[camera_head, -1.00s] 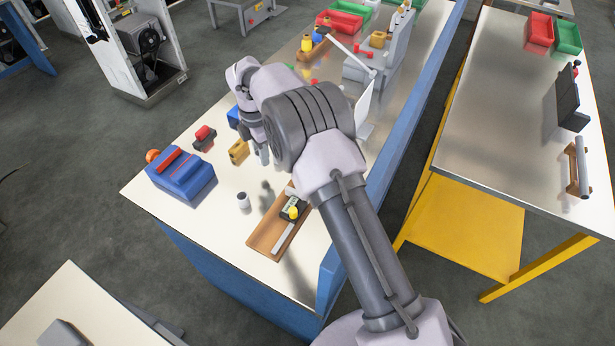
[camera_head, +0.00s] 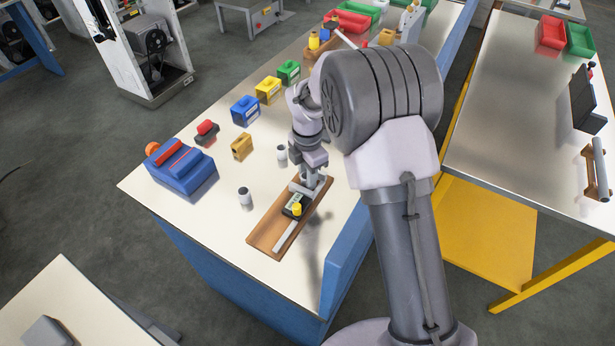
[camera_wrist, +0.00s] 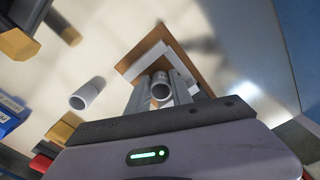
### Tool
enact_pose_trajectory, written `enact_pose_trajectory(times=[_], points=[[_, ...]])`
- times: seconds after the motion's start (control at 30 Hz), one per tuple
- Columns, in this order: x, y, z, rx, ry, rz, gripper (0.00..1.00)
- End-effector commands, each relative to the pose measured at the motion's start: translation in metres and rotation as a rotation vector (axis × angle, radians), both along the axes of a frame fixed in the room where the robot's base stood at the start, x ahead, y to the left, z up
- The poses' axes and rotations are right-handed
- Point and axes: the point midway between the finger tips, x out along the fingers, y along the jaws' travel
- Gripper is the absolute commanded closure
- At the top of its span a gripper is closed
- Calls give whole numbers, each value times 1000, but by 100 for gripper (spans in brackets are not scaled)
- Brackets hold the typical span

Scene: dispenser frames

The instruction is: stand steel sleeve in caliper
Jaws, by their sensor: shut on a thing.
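My gripper (camera_head: 311,180) points down at the far end of the wooden tray (camera_head: 264,238). It is shut on a grey hollow steel sleeve (camera_wrist: 161,89), whose round open end shows between the fingers in the wrist view. The caliper (camera_head: 285,234) lies along the tray, with a pale beam, a dark slider and a yellow knob (camera_head: 297,209). The sleeve is at or just above the caliper's jaw end. My gripper hides most of the jaws, and I cannot tell whether the sleeve touches them.
Two other small grey cylinders stand on the bench, one left of the tray (camera_head: 245,197) and one behind it (camera_head: 282,153). A blue tool block (camera_head: 182,170), a brass-coloured block (camera_head: 242,147) and several coloured boxes stand farther left and back. A blue panel edges the bench at right.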

Motion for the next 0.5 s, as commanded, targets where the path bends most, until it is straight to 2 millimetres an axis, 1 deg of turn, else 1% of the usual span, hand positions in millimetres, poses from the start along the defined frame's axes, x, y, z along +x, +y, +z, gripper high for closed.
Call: enact_pose_trajectory(times=[0.1,0.13,0.2,0.23,0.5], points=[[0,0,-4,0,1,0,100],[0,0,-4,0,0,0,70],[0,0,-3,0,0,0,56],[0,0,-3,0,0,0,52],[0,0,-3,0,0,0,52]])
